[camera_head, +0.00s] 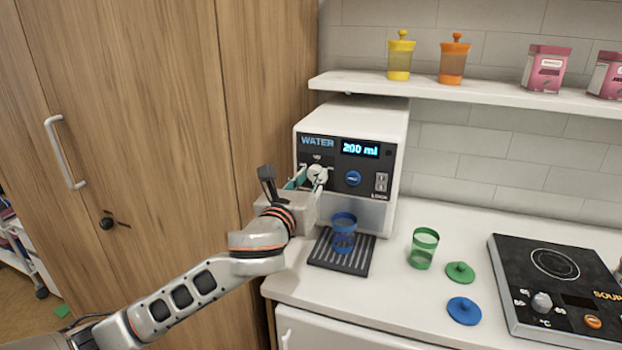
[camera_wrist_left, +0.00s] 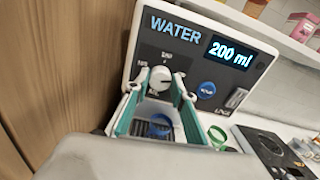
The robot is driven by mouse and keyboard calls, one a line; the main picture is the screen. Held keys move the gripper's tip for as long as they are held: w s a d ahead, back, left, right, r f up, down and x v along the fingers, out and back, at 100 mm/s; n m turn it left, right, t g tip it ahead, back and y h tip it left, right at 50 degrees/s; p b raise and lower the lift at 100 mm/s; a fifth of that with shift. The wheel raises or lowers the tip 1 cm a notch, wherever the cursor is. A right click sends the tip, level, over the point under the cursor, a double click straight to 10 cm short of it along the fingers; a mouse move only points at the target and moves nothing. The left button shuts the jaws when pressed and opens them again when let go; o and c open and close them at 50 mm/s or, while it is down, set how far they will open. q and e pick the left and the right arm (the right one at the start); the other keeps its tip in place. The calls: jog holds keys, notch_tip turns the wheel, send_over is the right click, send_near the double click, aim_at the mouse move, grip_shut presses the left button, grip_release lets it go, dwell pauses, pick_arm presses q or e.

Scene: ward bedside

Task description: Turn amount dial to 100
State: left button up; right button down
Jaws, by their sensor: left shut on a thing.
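The white water machine (camera_head: 393,128) has a bright display (camera_head: 360,150) that reads 200 ml. Its white amount dial (camera_head: 317,171) is on the front panel below the word WATER. The dial also shows in the left wrist view (camera_wrist_left: 160,77), with small marks around it that are hard to read. My left gripper (camera_head: 311,180) is at the panel with its teal-lined fingers either side of the dial, shut on it. Its fingertips also frame the dial in the left wrist view (camera_wrist_left: 161,84). My right gripper is not in view.
A blue button (camera_head: 353,178) sits right of the dial. A blue cup (camera_head: 344,236) stands on the drip tray (camera_head: 328,262) below my gripper. A green cup (camera_head: 424,248), two lids and a hotplate (camera_head: 510,287) are to the right. A wooden cabinet (camera_head: 180,200) is close on the left.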

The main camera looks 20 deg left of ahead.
pick_arm(q)
jog(key=shift+n, duration=0.4)
jog(key=n, duration=0.2)
jog(key=shift+n, duration=0.4)
jog(key=n, duration=0.3)
jog(key=shift+n, duration=0.3)
jog(key=n, duration=0.3)
jog(key=shift+n, duration=0.3)
jog(key=n, duration=0.3)
jog(key=shift+n, duration=0.3)
jog(key=n, duration=0.3)
jog(key=shift+n, duration=0.3)
jog(key=n, duration=0.3)
jog(key=shift+n, duration=0.4)
jog(key=n, duration=0.6)
